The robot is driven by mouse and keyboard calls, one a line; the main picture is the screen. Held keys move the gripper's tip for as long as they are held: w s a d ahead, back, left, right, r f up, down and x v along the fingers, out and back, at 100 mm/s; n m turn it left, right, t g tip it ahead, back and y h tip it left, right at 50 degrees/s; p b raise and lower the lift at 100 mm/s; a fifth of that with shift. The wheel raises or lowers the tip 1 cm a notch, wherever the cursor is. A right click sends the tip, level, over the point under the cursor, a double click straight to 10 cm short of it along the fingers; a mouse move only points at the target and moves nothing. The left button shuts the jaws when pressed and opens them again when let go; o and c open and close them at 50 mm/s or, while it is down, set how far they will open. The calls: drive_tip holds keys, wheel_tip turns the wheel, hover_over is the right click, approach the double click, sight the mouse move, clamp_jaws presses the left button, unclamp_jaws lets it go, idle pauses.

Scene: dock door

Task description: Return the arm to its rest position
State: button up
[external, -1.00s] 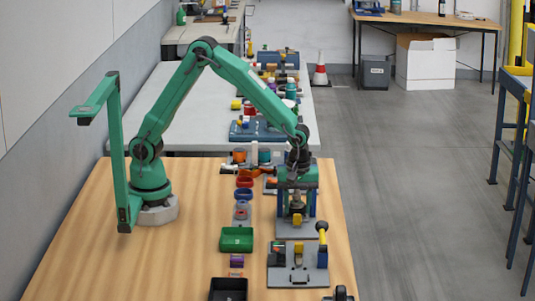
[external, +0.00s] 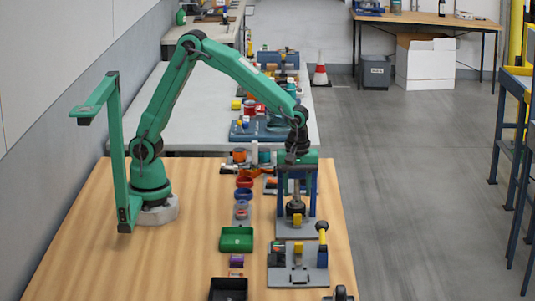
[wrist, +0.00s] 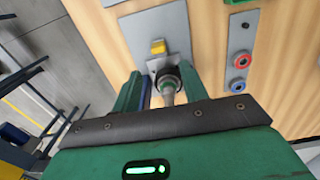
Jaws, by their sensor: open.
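My gripper (external: 297,160) is at the right of the wooden bench, directly above a blue-posted stand (external: 312,195) on a grey plate. In the wrist view its two green fingers (wrist: 160,88) are apart, with no object held between them. A dark round part with a grey tip (wrist: 168,85) shows between the fingers, and I cannot tell how far below them it lies. My green arm is bent, with its elbow high and its forearm sloping down to the right. The fingertips are hard to make out in the external view.
A grey plate with a yellow-handled lever (external: 322,235) stands in front of the stand. A green tray (external: 237,239) and a black bin (external: 228,289) lie to its left. Red and blue rings (external: 243,187) lie behind the tray. The bench's left part is clear.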

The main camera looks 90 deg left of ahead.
drive_tip(key=s+a+r+m+t, duration=0.2)
drive_tip(key=s+a+r+m, duration=0.3)
drive_tip(key=s+r+m, duration=0.45)
drive_tip(key=s+a+r+m+t, duration=0.1)
drive_tip(key=s+r+m, duration=0.1)
drive_tip(key=s+m, duration=0.2)
drive_tip(key=s+a+r+m+t, duration=0.2)
drive_tip(key=s+m, duration=0.2)
drive_tip(key=s, duration=0.3)
drive_tip(key=shift+s+a+r, duration=0.2)
drive_tip(key=shift+a+r, duration=0.05)
drive_tip(key=shift+r, duration=0.1)
